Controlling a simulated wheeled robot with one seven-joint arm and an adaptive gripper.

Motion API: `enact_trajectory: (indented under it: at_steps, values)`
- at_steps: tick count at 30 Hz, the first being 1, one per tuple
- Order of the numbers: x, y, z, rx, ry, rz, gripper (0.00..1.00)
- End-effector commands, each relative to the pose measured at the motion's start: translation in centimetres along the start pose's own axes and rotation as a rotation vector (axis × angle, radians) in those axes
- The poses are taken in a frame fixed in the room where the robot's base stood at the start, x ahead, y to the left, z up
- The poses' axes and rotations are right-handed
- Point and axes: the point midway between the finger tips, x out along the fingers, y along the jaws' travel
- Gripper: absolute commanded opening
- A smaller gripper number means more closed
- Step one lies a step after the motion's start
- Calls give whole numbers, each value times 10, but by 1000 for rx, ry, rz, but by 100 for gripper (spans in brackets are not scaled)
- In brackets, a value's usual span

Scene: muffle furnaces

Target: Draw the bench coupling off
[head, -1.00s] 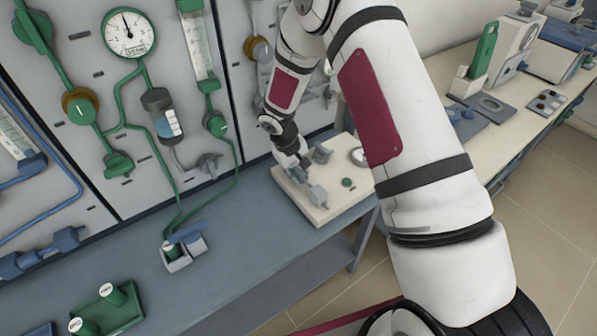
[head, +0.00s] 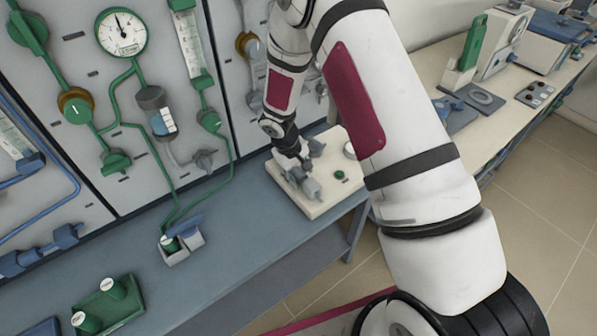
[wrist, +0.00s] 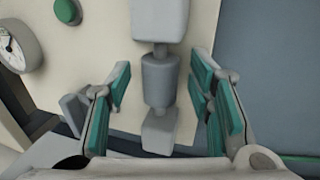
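The bench coupling shows in the wrist view as a grey rounded barrel (wrist: 160,78) in line between two grey blocks, above a cream base plate (wrist: 95,42). In the head view the grey coupling parts (head: 312,188) sit at the front left of the cream plate (head: 330,200), partly hidden by my gripper. My gripper (head: 298,168) points down over them. In the wrist view its teal-padded fingers (wrist: 160,84) stand open, one on each side of the barrel, with a visible gap on both sides. The coupling's underside is hidden.
A green knob (head: 339,175) and a round gauge (wrist: 14,45) are on the plate. The panel with green pipes and a dial (head: 122,32) rises behind the bench. A small grey holder (head: 182,247) and a green tray (head: 108,305) stand left on the blue bench (head: 235,225).

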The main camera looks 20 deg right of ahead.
Motion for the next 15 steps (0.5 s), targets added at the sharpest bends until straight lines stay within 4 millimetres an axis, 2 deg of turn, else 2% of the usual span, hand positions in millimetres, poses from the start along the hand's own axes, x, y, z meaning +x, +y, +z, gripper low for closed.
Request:
enact_trajectory:
  at_steps: [8,11,15]
  values:
    - [-7,0,-2,0,5,0,47]
    - [-20,0,-3,2,8,0,47]
    - [-48,0,-2,2,7,0,47]
